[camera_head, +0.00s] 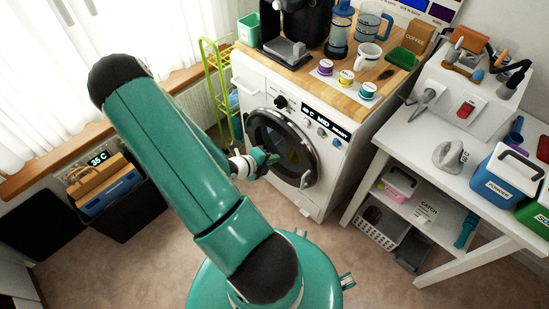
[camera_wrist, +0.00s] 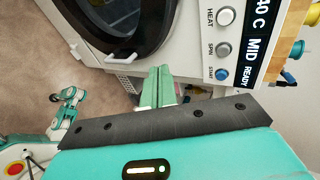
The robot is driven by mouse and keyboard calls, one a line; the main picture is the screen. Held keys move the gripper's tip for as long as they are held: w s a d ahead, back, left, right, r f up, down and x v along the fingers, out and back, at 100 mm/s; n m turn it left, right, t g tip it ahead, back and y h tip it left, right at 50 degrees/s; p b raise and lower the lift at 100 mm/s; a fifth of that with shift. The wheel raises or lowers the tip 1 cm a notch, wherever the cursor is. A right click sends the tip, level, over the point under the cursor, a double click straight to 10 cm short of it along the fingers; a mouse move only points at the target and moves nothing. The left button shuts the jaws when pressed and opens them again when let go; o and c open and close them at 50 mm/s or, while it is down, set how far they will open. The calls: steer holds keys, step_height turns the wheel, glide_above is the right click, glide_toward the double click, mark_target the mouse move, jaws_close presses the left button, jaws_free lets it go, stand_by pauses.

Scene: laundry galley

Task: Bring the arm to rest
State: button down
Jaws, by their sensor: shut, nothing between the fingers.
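My gripper (camera_head: 268,158) is at the end of my teal arm, in front of the washing machine's (camera_head: 325,178) round door in the head view. In the wrist view its two pale green fingers (camera_wrist: 158,88) lie together with nothing between them. They point toward the washer front, below the door and the row of knobs. The dark round door (camera_head: 283,147) looks closed; part of it is hidden behind my gripper. I cannot tell from these views how far the fingers are from the washer front.
A wooden top (camera_head: 357,82) on the washer carries a coffee machine, mugs and small tubs. A white table (camera_head: 440,150) stands at the right with a powder box (camera_head: 497,180). A green rack (camera_head: 217,90) stands left of the washer, and a dark bin (camera_head: 125,215) is at the left.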

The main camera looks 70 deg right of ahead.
stand_by(0.4)
steer(key=w+a+r+m+t+y, duration=0.2)
steer(key=w+a+r+m, duration=0.45)
steer(key=r+m, duration=0.3)
steer(key=w+a+r+m+t+y, duration=0.1)
steer(key=w+a+r+m, duration=0.6)
steer(key=r, duration=0.3)
steer(key=a+r+m+t+y, duration=0.3)
steer(key=a+r+m, duration=0.3)
steer(key=a+r, duration=0.3)
steer(key=a+r+m+t+y, duration=0.4)
steer(key=a+r+m, duration=0.3)
steer(key=a, duration=1)
step_height(320, 180, up, 4)
steer(key=shift+f+t, duration=0.25)
steer(key=shift+t, duration=0.55)
steer(key=shift+d+m, duration=0.1)
steer(key=shift+m, duration=0.25)
